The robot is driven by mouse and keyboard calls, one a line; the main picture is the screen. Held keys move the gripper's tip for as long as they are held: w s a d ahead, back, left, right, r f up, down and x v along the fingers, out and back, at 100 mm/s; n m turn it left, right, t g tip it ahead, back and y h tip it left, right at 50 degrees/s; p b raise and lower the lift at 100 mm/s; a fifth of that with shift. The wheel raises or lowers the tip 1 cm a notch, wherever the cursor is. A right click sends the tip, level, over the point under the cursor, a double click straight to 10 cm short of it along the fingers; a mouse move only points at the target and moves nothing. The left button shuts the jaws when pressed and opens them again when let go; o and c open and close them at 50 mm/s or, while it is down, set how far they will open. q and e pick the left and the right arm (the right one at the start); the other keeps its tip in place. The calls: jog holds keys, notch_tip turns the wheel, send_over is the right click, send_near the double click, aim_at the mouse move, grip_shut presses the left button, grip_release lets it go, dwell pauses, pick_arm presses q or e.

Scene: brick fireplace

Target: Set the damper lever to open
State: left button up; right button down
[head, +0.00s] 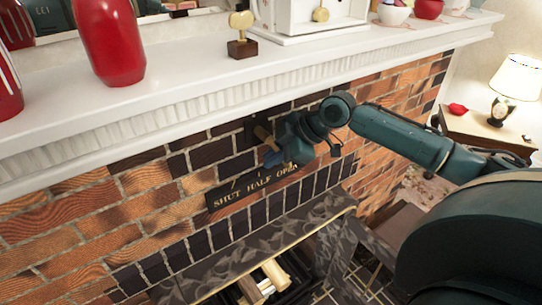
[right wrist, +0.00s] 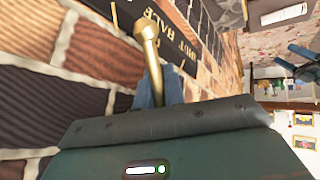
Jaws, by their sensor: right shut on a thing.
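The brass damper lever (head: 263,133) sticks out from a dark mount on the brick chimney face, under the mantel. My right gripper (head: 272,159) is shut on the lever, and its fingers and wrist hide the lever's lower end in the head view. A dark label plate (head: 228,196) reading SHUT, HALF, OPEN is just below. The gripper is above the middle-to-right part of this plate; the exact lever setting is hard to tell. In the right wrist view the lever (right wrist: 150,50) rises from between the blue fingers (right wrist: 153,95). My left gripper is not in the head view.
The white mantel (head: 190,95) overhangs the lever and carries red vases (head: 108,42), a brass ornament (head: 241,30) and a white clock case. The dark stone firebox surround (head: 250,243) is below. A side table with a lamp (head: 515,80) stands at right.

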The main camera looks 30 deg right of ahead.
jog(key=c, duration=1.8)
grip_release()
jog(key=shift+o, duration=0.2)
jog(key=shift+r, duration=0.1)
jog(key=s+d+r+b, duration=0.1)
jog(key=s+d+r, duration=0.2)
jog(key=s+d, duration=0.7)
jog(key=shift+s+d+r, duration=0.2)
jog(key=shift+s+r, duration=0.1)
jog(key=shift+s, duration=0.35)
jog(key=shift+a+f, duration=0.1)
